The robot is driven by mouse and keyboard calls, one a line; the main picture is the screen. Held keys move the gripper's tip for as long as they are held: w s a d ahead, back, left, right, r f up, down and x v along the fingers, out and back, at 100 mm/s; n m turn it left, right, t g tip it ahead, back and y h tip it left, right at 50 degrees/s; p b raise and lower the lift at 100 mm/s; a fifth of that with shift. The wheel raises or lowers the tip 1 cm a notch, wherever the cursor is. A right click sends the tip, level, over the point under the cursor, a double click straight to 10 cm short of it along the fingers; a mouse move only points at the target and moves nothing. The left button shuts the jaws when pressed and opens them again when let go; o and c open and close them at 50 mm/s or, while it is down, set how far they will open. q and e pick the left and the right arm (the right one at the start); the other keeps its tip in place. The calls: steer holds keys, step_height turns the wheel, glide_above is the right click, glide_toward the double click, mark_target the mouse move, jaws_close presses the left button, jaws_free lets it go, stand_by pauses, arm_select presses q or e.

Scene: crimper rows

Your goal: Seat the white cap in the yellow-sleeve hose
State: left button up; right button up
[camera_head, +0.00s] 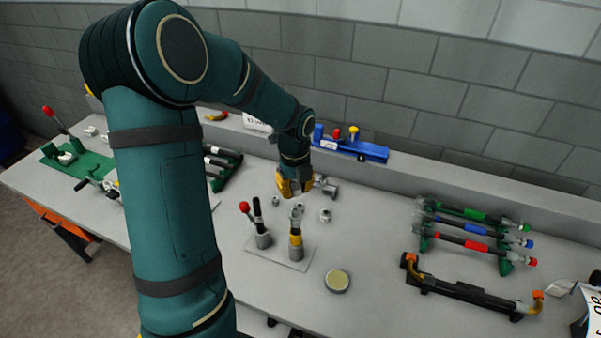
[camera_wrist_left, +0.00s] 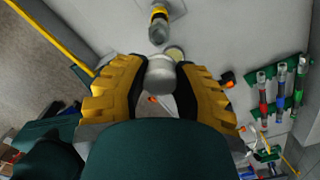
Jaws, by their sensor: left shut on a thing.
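The yellow-sleeve hose (camera_head: 296,239) stands upright in a holder on a grey plate, with a metal end on top. It also shows at the top of the left wrist view (camera_wrist_left: 158,14). My left gripper (camera_head: 293,190) is above the table, behind and above the hose in the head view. In the left wrist view its yellow fingers (camera_wrist_left: 160,82) are shut on a whitish cap (camera_wrist_left: 160,72). The cap is apart from the hose in the head view, and the fingers hide its sides. My right gripper is not in view.
A red-knobbed lever (camera_head: 244,207) and a black hose stand beside the yellow-sleeve hose. Small fittings (camera_head: 325,215) lie behind it. A round dish (camera_head: 337,281) is in front. A green rack (camera_head: 470,238) of hoses and a black holder (camera_head: 470,290) stand right. A blue tool (camera_head: 350,148) lies at the back.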

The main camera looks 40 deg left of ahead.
mark_target(295, 210)
arm_select(q)
steer(key=shift+a+r, duration=0.1)
stand_by(0.3)
steer(key=shift+f+b, duration=2)
steer(key=shift+f, duration=0.85)
steer(key=shift+p, duration=0.35)
steer(key=shift+f+b, duration=0.95)
steer(key=shift+f, duration=0.65)
steer(key=o, duration=0.8)
